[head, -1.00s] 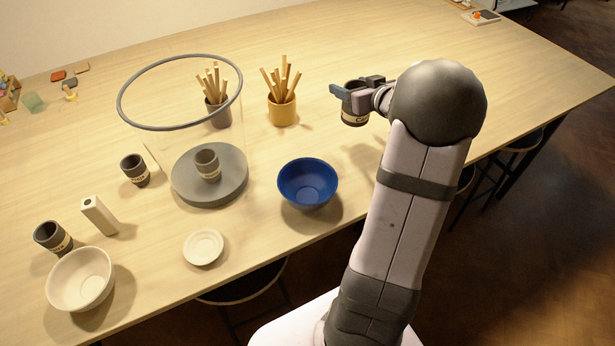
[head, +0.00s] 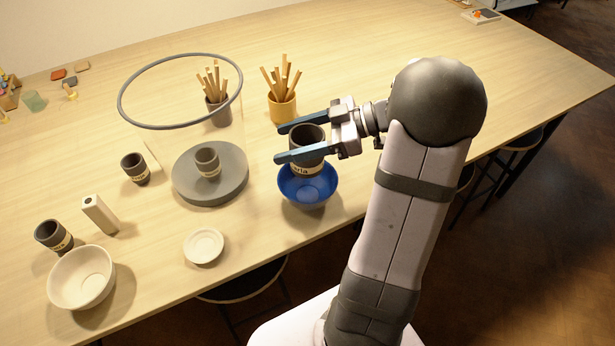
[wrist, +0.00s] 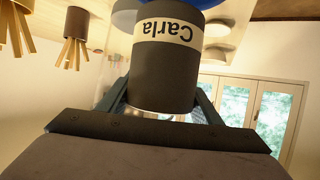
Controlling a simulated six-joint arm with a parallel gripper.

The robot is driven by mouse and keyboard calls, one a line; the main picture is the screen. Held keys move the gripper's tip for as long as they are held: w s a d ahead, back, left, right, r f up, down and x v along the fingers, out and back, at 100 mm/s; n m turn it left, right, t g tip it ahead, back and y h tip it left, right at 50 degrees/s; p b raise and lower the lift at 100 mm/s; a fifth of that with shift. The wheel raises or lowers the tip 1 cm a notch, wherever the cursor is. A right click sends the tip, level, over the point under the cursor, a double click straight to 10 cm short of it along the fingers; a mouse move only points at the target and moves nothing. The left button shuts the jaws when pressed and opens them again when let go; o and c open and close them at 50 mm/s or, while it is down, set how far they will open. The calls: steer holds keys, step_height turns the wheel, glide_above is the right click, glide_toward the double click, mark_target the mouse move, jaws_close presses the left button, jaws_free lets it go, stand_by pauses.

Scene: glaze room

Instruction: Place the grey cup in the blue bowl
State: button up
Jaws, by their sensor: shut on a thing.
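The dark grey cup (head: 306,152) has a pale name band, which reads "Carla" in the wrist view (wrist: 167,75). My gripper (head: 279,143) is shut on it, with one blue finger on each side. The cup is upright over the blue bowl (head: 308,192), its lower part overlapping the bowl's far rim in the head view. Whether it touches the bowl I cannot tell. The bowl's inside is otherwise empty where it shows. In the wrist view, a strip of the blue bowl (wrist: 190,3) shows past the cup.
A clear cylinder with a grey rim (head: 121,106) surrounds another grey cup (head: 207,162) on a grey disc, left of the bowl. A yellow pot (head: 283,108) of sticks stands behind. Two more grey cups, a small saucer (head: 203,246) and a cream bowl (head: 82,278) stand left.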

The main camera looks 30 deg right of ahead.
steer(key=shift+d+f+p, duration=0.1)
steer(key=shift+f+p, duration=0.75)
steer(key=shift+f, duration=4.2)
steer(key=shift+f, duration=0.25)
steer(key=o, duration=1.2)
steer(key=shift+f, duration=0.1)
steer(key=shift+o, duration=0.2)
steer(key=shift+r, duration=0.35)
steer(key=b+v, duration=0.3)
steer(key=v, duration=0.9)
steer(key=shift+b, duration=0.3)
steer(key=shift+w, duration=0.1)
